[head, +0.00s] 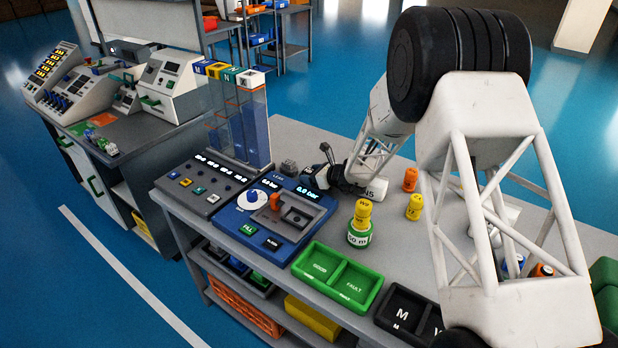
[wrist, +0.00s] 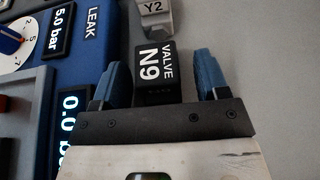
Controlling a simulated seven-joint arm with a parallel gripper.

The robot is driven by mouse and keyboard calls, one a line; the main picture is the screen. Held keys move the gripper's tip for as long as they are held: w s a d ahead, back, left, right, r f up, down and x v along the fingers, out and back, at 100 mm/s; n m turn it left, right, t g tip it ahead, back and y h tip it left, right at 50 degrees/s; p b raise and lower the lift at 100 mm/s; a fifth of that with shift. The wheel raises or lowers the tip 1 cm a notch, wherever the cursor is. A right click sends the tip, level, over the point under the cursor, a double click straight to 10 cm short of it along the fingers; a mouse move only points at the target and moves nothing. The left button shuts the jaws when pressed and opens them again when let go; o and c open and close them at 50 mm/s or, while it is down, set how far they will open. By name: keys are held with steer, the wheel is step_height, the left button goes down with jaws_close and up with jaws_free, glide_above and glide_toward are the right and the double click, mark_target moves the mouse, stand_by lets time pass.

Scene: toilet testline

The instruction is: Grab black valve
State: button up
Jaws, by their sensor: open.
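The black valve (wrist: 154,82), a small block labelled "VALVE N9", is in the middle of the wrist view. My gripper (wrist: 160,70) is open, with one blue finger on each side of the block. Grey gaps show between the block and both fingers, the right one wider. The near part of the block is hidden behind the gripper's palm. In the head view my gripper (head: 328,163) is low over the bench, beside the blue leak tester; there I cannot make out the valve apart from the dark gripper.
A grey valve labelled Y2 (wrist: 153,20) lies just beyond the black one. The blue leak tester (head: 249,228) is close on the left. Yellow weights (head: 362,214), an orange cylinder (head: 410,179) and a green two-part tray (head: 338,274) stand nearby on the bench.

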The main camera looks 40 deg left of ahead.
mark_target(309, 170)
steer(key=shift+a+f, duration=0.25)
steer(key=shift+a, duration=0.25)
steer(key=c, duration=1.1)
steer(key=shift+r, duration=0.1)
steer(key=shift+r, duration=4.95)
